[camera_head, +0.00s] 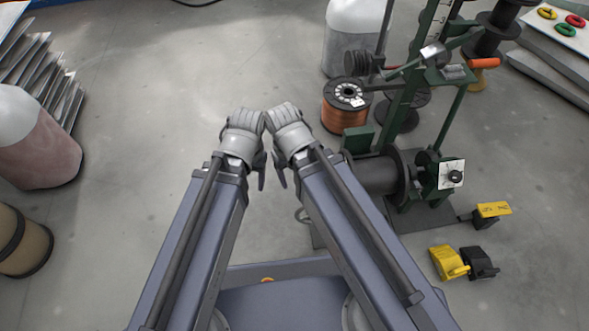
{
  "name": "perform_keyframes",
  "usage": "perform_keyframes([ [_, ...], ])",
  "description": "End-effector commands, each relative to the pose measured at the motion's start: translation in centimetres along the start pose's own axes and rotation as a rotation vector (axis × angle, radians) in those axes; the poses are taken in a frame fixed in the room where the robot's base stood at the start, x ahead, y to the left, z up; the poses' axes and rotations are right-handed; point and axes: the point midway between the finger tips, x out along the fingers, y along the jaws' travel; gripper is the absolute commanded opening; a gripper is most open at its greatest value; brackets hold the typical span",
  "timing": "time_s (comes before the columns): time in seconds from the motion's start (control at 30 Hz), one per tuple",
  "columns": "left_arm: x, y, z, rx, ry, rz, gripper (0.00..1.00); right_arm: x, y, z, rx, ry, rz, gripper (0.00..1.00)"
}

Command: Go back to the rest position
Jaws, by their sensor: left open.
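My two arms reach forward from the bottom of the head view, and their grey wrists meet near the middle. My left gripper (261,172) hangs below its wrist, with a dark finger showing. It is open, and I see nothing in it. My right gripper (280,172) hangs close beside it, mostly hidden under its own wrist. Its jaw gap does not show. A copper spool (345,117) with a black flange stands on the floor to the right of my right wrist, apart from it.
A green winding machine (395,125) stands close on the right. Yellow (448,262) and black (480,263) pedals lie in front of it. A white-topped drum (353,35) is behind. Another drum (40,150) and a brown barrel (22,242) stand left.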

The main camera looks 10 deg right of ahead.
Motion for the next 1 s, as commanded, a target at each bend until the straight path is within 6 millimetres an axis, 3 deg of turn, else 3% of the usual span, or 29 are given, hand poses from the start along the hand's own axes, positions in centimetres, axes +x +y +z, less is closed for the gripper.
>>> perform_keyframes([
  [0.17, -1.1, -0.1, 0.1, 0.0, 0.0, 0.0, 0.65, -1.1, 0.1, 0.1, 0.0, 0.0, 0.0, 0.71],
  [0.37, -5.2, -0.5, 0.3, -0.001, 0.0, 0.001, 0.65, -5.2, 0.5, 0.3, 0.001, 0.0, -0.001, 0.71],
  [1.0, -25.9, -2.5, 1.5, -0.009, -0.003, 0.004, 0.65, -25.9, 2.6, 1.5, 0.008, -0.002, -0.005, 0.71],
])
